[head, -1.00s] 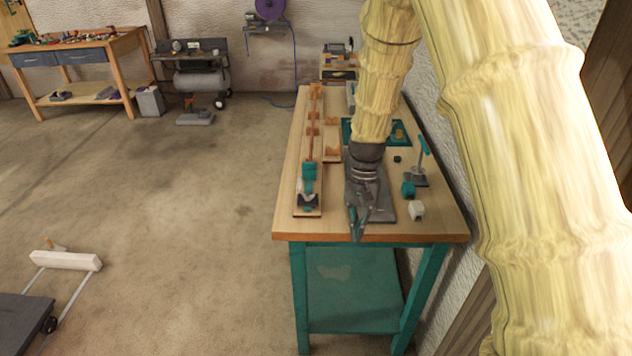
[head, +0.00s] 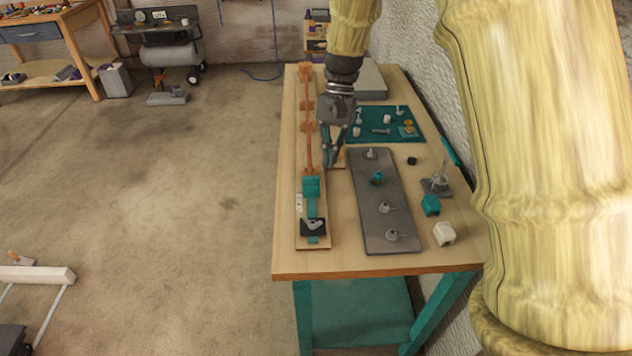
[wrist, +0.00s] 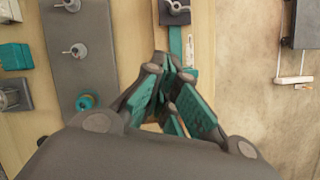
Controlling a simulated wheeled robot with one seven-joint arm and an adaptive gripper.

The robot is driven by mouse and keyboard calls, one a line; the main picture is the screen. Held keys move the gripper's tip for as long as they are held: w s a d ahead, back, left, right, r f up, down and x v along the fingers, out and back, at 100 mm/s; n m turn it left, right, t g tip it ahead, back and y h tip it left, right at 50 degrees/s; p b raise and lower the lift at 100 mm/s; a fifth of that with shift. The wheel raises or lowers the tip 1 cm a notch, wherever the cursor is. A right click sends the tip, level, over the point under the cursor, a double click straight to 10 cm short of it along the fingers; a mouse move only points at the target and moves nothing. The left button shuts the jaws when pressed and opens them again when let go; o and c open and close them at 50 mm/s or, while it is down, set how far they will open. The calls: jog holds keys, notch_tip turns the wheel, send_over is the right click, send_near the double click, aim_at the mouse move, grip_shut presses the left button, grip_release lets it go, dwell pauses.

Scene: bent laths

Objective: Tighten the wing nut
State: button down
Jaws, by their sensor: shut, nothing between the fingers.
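A light grey winged part, which looks like the wing nut (head: 313,223), sits on a dark block at the near end of the long wooden board (head: 318,242). The dark block (wrist: 174,13) shows at the top of the wrist view, its fitting partly cut off. A teal block (head: 311,187) and a bent orange-brown lath (head: 308,140) lie farther along the board. My gripper (head: 333,162) is shut and empty, pointing down just right of the board and beyond the dark block. In the wrist view its teal-padded fingers (wrist: 172,75) meet, apart from the wing nut.
A grey plate (head: 373,222) with several upright fittings lies right of the board. A teal mat (head: 375,113) with small parts is behind it. A teal cube (head: 430,205), a white block (head: 444,233) and a lever clamp (head: 437,185) stand at the right near the wall.

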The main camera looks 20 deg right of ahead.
aim_at(313, 222)
jog(key=x, duration=0.3)
jog(key=p+x, duration=0.1)
jog(key=x, duration=0.4)
jog(key=shift+s+f+p, duration=0.3)
jog(key=shift+s, duration=0.1)
jog(key=s, duration=0.1)
jog(key=s+a+p, duration=0.1)
jog(key=s, duration=0.1)
jog(key=shift+a+f, duration=0.1)
jog(key=shift+a, duration=0.25)
jog(key=shift+s+a+f, duration=0.15)
jog(key=shift+s+a, duration=0.3)
jog(key=shift+s, duration=0.1)
jog(key=shift+w, duration=0.1)
